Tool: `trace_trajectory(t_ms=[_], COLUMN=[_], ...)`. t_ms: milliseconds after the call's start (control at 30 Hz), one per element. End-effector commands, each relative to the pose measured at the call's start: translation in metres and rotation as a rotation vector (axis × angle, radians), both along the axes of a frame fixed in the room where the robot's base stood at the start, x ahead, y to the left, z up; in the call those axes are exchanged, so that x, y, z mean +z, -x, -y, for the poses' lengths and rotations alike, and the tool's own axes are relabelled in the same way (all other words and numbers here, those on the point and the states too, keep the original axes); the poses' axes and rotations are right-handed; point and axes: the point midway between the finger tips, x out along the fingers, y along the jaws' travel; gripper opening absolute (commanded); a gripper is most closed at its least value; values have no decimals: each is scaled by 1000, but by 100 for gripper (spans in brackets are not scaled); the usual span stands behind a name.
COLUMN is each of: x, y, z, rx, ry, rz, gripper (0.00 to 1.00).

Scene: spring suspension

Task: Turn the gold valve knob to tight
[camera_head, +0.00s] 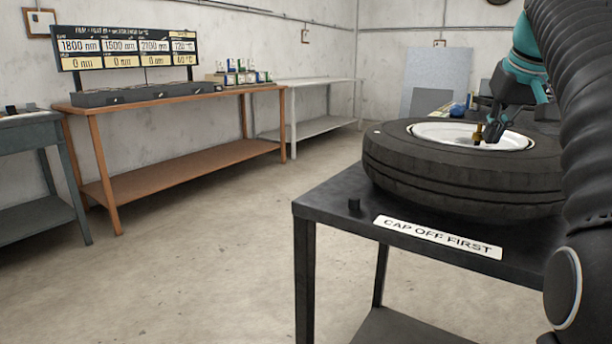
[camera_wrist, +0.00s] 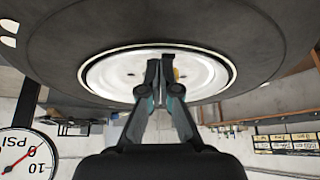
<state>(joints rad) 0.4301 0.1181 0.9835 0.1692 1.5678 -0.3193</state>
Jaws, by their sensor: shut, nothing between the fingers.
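The gold valve knob (camera_head: 478,132) stands up from the white wheel rim (camera_head: 431,131) of a black tire (camera_head: 420,178), which lies flat on a dark table. My gripper (camera_head: 490,136) is shut and points down over the rim, just right of the knob in the head view. In the wrist view my gripper (camera_wrist: 161,60) has its fingertips together with nothing seen between them. A small gold patch of the knob (camera_wrist: 176,73) shows beside the right finger, which partly hides it. I cannot tell whether finger and knob touch.
A small black cap (camera_head: 354,204) stands on the table's front left corner, near a "CAP OFF FIRST" label (camera_head: 438,236). A pressure gauge (camera_wrist: 27,158) shows in the wrist view. A wooden bench (camera_head: 180,98) stands at the far wall. The floor between is clear.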

Motion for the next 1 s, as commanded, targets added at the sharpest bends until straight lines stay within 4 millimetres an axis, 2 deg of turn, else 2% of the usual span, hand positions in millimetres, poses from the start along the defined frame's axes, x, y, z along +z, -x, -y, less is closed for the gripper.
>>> trace_trajectory(t_ms=[1000], x=[1], y=[0], z=[-14], rx=[0], ry=[0], rz=[0], gripper=[0])
